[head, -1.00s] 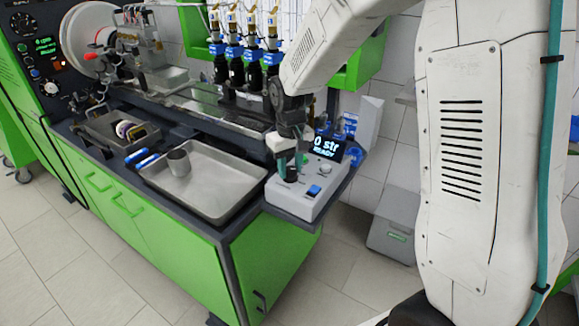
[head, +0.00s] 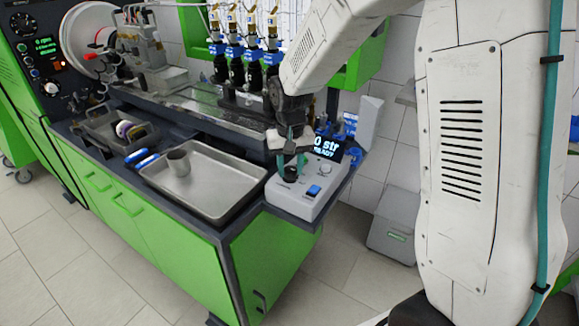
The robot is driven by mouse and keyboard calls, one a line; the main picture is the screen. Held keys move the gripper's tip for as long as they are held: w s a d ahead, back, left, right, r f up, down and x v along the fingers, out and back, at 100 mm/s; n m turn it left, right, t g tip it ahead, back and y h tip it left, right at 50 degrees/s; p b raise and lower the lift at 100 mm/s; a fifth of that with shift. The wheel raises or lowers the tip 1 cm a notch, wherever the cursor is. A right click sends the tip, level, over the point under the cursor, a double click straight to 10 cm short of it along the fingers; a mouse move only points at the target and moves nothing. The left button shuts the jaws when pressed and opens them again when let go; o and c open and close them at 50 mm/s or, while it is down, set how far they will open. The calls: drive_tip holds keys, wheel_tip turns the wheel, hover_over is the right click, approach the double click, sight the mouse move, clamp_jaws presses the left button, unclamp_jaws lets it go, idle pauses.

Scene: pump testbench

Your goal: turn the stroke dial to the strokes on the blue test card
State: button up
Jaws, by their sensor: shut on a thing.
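The grey control box (head: 309,205) stands at the right front corner of the bench. Its tilted display (head: 326,149) reads "0 str READY", partly covered on the left by my gripper. My gripper (head: 290,166) points down over the box's left side, its teal-tipped fingers shut on a black dial (head: 291,174). The fingers hide part of the dial, so its pointer does not show. A blue rocker switch (head: 313,191) and a small silver knob (head: 326,171) are on the same box. Blue pieces (head: 350,123) show behind the display; I cannot tell whether one is the test card.
A steel tray (head: 225,205) with a metal cup (head: 178,162) lies left of the box. Blue-handled items (head: 140,157) lie beside it. Several blue-and-black injectors (head: 236,68) stand behind. A white panel (head: 370,118) rises behind the box on the right.

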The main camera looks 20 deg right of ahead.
sight(291, 169)
drive_tip(key=shift+s+f, duration=0.1)
drive_tip(key=shift+s, duration=0.05)
drive_tip(key=o, duration=1)
drive_tip(key=shift+r, duration=0.45)
wheel_tip(291, 169, up, 7)
drive_tip(key=shift+r, duration=0.1)
